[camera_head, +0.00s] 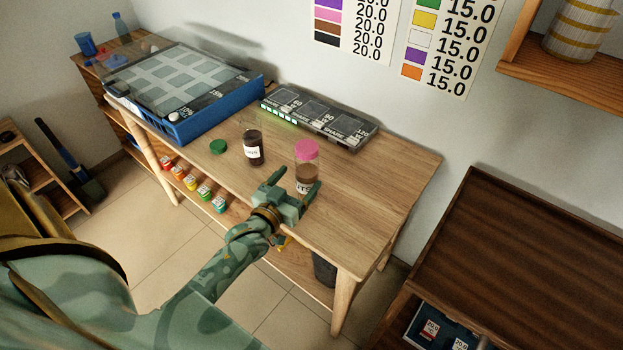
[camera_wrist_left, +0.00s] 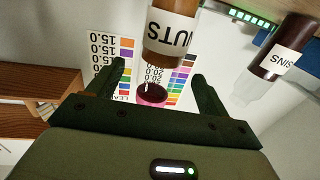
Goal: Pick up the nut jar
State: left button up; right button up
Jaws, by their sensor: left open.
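The nut jar (camera_head: 307,172) is clear with brown contents, a white label and a pink lid, upright on the wooden table. In the left wrist view the nut jar (camera_wrist_left: 170,38) appears upside down, its label partly reading "UTS", with its pink lid (camera_wrist_left: 152,95) between the fingers in the picture. My left gripper (camera_head: 300,178) is open, at the near side of the jar, its fingers pointing toward it. Its fingers also show in the left wrist view (camera_wrist_left: 158,77). Whether either finger touches the jar is unclear. My right gripper is out of view.
The table's right part is clear.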

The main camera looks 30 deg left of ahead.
aim_at(312, 162)
pick_arm(q)
jog(key=shift+w+a, duration=0.1)
jog(key=shift+w, duration=0.95)
jog(key=w+b, duration=0.1)
jog(key=w, duration=0.3)
jog(key=shift+w+a+f+b, duration=0.1)
jog(key=shift+w+b, duration=0.15)
jog(key=shift+b, duration=0.15)
jog(key=shift+w, duration=0.45)
jog(key=c, duration=1)
jog(key=shift+c, duration=1.3)
jog(key=shift+r, duration=0.25)
